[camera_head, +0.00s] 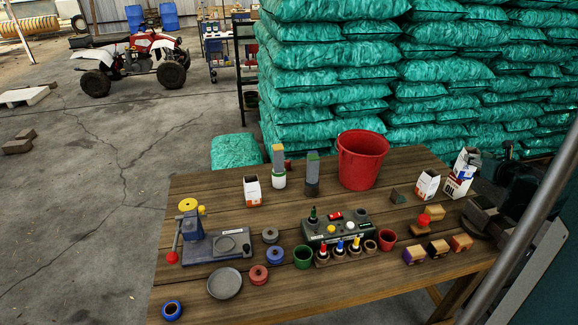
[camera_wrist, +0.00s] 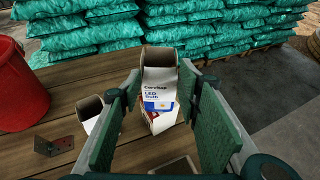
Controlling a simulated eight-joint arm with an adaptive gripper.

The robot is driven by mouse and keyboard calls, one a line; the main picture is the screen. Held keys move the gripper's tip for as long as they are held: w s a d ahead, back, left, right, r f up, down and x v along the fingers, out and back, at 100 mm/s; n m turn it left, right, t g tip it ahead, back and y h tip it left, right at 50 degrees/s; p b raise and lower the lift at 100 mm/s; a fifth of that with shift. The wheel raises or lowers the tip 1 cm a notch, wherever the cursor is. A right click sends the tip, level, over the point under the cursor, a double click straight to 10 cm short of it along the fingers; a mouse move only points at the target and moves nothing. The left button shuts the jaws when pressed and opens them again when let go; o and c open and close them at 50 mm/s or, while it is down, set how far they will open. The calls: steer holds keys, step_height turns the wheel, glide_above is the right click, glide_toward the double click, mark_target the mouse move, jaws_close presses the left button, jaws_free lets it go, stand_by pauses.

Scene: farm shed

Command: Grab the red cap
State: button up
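A red round knob (camera_head: 424,220) sits on a wooden block to the right of the rack. My gripper (camera_wrist: 162,82) is open, its two green-padded fingers apart in the wrist view. A white LED bulb box (camera_wrist: 160,90) shows beyond and between the fingers, with no clear grip on it. The rack is out of the wrist view.
A red bucket (camera_head: 362,160) stands at the table's back. Cartons (camera_head: 428,184) stand to its right. Coloured blocks (camera_head: 438,248), rings (camera_head: 259,275), cups (camera_head: 387,239) and a press (camera_head: 217,245) crowd the wooden table (camera_head: 330,290). Its front edge is mostly clear.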

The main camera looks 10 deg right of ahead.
step_height(320, 180, up, 10)
steer(key=w+a+n+g+y+p, duration=0.1)
steer(key=w+a+n+y, duration=0.15)
steer(key=w+a, duration=0.45)
steer(key=w+a+n+y+p, duration=0.1)
steer(key=w+a+n, duration=0.25)
steer(key=w, duration=0.55)
steer(key=w+a+f+n+g+y+p, duration=0.15)
steer(key=w+a+n, duration=0.25)
steer(key=w+a, duration=0.5)
steer(key=w+a+f+n+g+y+p, duration=0.1)
steer(key=w+a+n+g+y+p, duration=0.3)
steer(key=a, duration=0.8)
step_height(320, 180, up, 3)
steer(key=n+g+h+p, duration=0.2)
steer(key=n+g+h, duration=0.2)
steer(key=n+g, duration=0.3)
glide_above(288, 165)
steer(key=w, duration=0.2)
steer(key=n+t, duration=0.1)
steer(key=f, duration=1.9)
steer(key=shift+s+d+f, duration=0.1)
steer(key=shift+s, duration=0.1)
steer(key=shift+f, duration=0.45)
steer(key=shift+f, duration=0.1)
steer(key=shift+f, duration=1.2)
